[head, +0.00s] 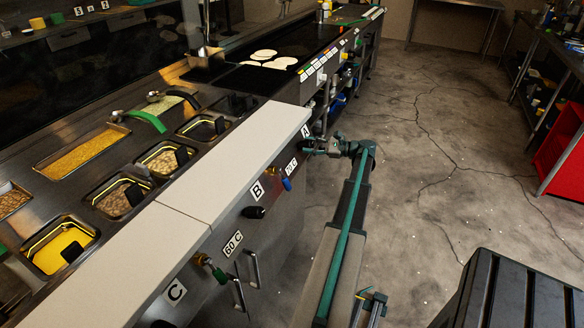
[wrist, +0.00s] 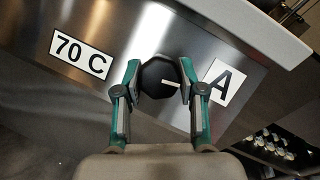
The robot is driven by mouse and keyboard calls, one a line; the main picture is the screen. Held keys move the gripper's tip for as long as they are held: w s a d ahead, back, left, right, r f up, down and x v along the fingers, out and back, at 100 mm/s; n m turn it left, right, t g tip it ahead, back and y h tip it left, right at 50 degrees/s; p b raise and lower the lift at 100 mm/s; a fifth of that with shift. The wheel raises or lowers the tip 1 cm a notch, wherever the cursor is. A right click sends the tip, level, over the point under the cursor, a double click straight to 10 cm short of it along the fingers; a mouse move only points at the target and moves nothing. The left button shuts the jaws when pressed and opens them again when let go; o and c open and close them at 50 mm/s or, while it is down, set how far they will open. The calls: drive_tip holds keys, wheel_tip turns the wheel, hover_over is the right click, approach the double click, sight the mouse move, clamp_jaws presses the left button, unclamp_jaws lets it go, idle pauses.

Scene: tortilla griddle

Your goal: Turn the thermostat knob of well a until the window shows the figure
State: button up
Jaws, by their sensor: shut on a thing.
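The black thermostat knob (wrist: 158,80) of well a sits on the steel front panel, between the white A label (wrist: 222,82) and the 70 C window (wrist: 80,56). The knob's white pointer line points right, toward the A label. My gripper (wrist: 160,72) is shut on the knob, one green-and-grey finger on each side. In the head view my gripper (head: 316,146) is at the panel beside the A label (head: 305,131), and it largely hides the knob. The 70 C window (head: 291,167) is also visible there.
Farther along the panel are the B label (head: 257,190), a black knob (head: 254,212), the 60 C window (head: 233,243) and the C label (head: 175,291). Door handles (head: 238,294) stick out below. A white ledge (head: 245,145) overhangs the panel.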

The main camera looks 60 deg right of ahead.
drive_tip(key=o, duration=0.7)
drive_tip(key=shift+s+r, duration=0.1)
drive_tip(key=shift+s+d+r+p, duration=0.15)
drive_tip(key=shift+s+r+p, duration=0.25)
drive_tip(key=shift+s, duration=0.45)
drive_tip(key=shift+s+d+r+p, duration=0.15)
drive_tip(key=shift+s+r+p, duration=0.25)
drive_tip(key=shift+s, duration=0.45)
drive_tip(key=shift+s+d+r+p, duration=0.15)
drive_tip(key=shift+s+r+p, duration=0.2)
drive_tip(key=shift+s, duration=0.5)
drive_tip(key=o, duration=0.3)
drive_tip(key=shift+s, duration=0.1)
